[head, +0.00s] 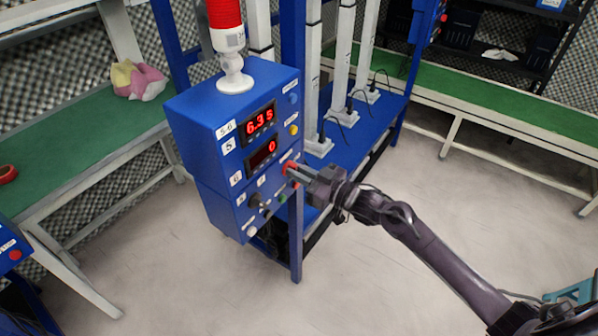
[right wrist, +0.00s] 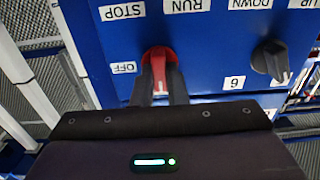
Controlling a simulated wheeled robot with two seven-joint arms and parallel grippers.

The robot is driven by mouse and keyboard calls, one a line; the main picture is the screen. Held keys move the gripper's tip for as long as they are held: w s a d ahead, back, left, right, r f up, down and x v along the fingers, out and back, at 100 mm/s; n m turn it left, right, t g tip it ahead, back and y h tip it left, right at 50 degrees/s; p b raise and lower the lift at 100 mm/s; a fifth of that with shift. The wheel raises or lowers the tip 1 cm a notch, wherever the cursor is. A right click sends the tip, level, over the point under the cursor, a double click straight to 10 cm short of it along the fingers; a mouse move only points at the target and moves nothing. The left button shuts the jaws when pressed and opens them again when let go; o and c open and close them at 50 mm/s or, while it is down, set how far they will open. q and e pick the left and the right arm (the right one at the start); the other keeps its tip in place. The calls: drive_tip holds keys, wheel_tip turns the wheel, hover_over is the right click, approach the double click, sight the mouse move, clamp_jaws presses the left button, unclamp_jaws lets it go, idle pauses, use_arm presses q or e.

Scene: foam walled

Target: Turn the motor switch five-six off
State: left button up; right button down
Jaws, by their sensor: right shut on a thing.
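The blue control box (head: 215,130) labelled 5-6 has red displays reading about 6.35 and 0. Its red rotary switch (head: 289,167) is at the right of the front face. The switch also shows in the right wrist view (right wrist: 159,57), where the panel appears upside down, with an OFF label (right wrist: 124,68) to the left of the switch. The white mark on its handle points down in that picture. My right gripper (head: 297,172) is at the switch, its two fingers on either side of the red handle, shut on it. My left gripper is not in view.
A dark selector knob (right wrist: 270,60) sits beside the red switch. Smaller buttons, one green (head: 282,197), are lower on the box. A red and white beacon (head: 228,35) stands on top. A green bench (head: 70,165) is at left. Grey floor (head: 380,270) is open in front.

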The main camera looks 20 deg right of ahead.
drive_tip(key=shift+w+d+f+m+p, duration=0.1)
drive_tip(key=shift+m+p, duration=2.7)
drive_tip(key=shift+m, duration=1.65)
drive_tip(key=shift+d+f+m+p, duration=0.1)
drive_tip(key=shift+m+p, duration=2.7)
drive_tip(key=shift+m, duration=1.65)
drive_tip(key=c, duration=1.4)
unclamp_jaws()
drive_tip(key=shift+c, duration=0.2)
